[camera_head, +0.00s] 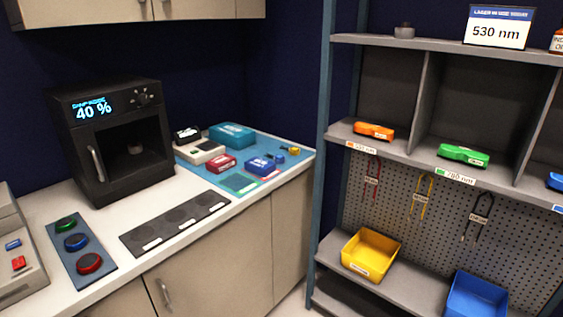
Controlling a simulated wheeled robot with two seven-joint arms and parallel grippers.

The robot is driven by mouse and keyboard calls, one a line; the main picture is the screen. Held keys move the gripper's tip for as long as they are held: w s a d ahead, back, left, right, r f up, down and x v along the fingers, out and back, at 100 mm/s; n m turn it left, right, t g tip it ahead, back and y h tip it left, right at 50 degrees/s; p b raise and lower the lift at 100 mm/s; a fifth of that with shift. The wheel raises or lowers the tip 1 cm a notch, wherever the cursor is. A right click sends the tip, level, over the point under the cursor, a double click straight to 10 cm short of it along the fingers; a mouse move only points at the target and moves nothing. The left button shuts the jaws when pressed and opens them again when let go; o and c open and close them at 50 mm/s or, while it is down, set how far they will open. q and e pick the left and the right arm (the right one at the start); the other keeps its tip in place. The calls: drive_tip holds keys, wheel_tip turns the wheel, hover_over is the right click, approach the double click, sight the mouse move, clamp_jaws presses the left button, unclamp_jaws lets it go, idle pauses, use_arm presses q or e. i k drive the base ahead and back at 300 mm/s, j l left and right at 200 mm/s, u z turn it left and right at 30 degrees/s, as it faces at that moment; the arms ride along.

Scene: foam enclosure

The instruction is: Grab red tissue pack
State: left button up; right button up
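A small red pack (221,164) lies on the blue mat (203,172) toward the back of the white counter; it looks like the tissue pack, but its label is too small to read. A blue pack (260,166) of similar size lies to its right. A beige-grey box (201,152) is just behind it to the left. Neither of my grippers shows in this view.
A black oven-like device (110,140) reading 40 % stands left of the mat. A teal case (232,134) sits behind the red pack. A dark strip (176,223) and several coloured buttons (76,242) are in front. Shelving with a yellow bin (370,256) stands right.

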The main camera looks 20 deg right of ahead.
sight(223, 163)
drive_tip(key=z, duration=0.1)
drive_tip(key=i+l+u, duration=0.2)
drive_tip(key=i+u, duration=0.15)
drive_tip(key=i+l+u, duration=0.3)
drive_tip(key=i+l, duration=0.05)
drive_tip(key=i, duration=0.1)
